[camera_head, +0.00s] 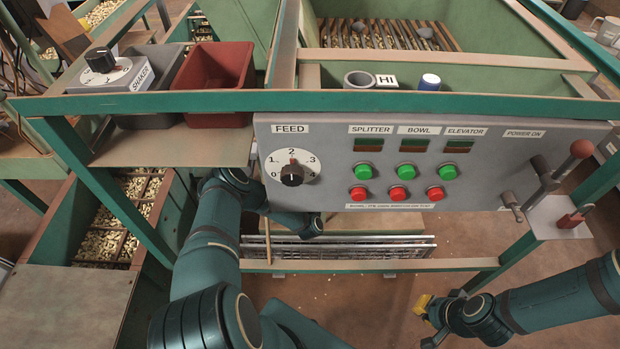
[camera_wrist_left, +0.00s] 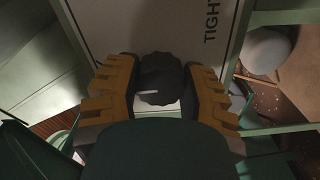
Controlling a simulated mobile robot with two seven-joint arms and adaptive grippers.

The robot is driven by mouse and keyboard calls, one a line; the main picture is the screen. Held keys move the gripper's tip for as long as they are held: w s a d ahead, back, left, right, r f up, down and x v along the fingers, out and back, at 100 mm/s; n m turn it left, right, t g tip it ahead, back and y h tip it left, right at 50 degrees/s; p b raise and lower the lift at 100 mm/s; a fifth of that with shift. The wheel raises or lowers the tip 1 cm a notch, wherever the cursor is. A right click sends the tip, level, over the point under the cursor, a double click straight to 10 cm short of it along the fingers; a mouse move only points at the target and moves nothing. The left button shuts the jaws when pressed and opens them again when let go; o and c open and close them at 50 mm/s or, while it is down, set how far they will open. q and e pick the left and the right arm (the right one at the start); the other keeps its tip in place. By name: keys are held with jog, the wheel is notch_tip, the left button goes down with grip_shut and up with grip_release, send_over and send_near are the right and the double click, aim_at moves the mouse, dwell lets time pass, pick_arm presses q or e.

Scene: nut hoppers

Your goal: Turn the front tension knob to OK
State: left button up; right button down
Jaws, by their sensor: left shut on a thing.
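In the left wrist view, the front tension knob (camera_wrist_left: 158,82) is a dark round knob with a short white mark on a pale plate (camera_wrist_left: 110,22). The plate carries the word TIGHT, to the right of the knob. No OK mark shows in this view. The yellow-and-black fingers of my left gripper (camera_wrist_left: 160,97) are shut on the knob, one on each side. In the head view the left arm reaches down behind the control panel, and the left gripper and this knob are hidden. My right gripper (camera_head: 431,314), small with yellow pads, hangs at the lower right, away from the panel.
The grey control panel (camera_head: 480,200) holds a FEED dial (camera_head: 291,174) and several green and red buttons. A lever (camera_head: 581,149) stands at its right. A red bin (camera_head: 214,80) and a SHAKER dial (camera_head: 101,61) sit above left. Green frame rails surround the left arm.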

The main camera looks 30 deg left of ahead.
pick_arm(q)
jog(key=o, duration=1.2)
jog(key=v, duration=1.2)
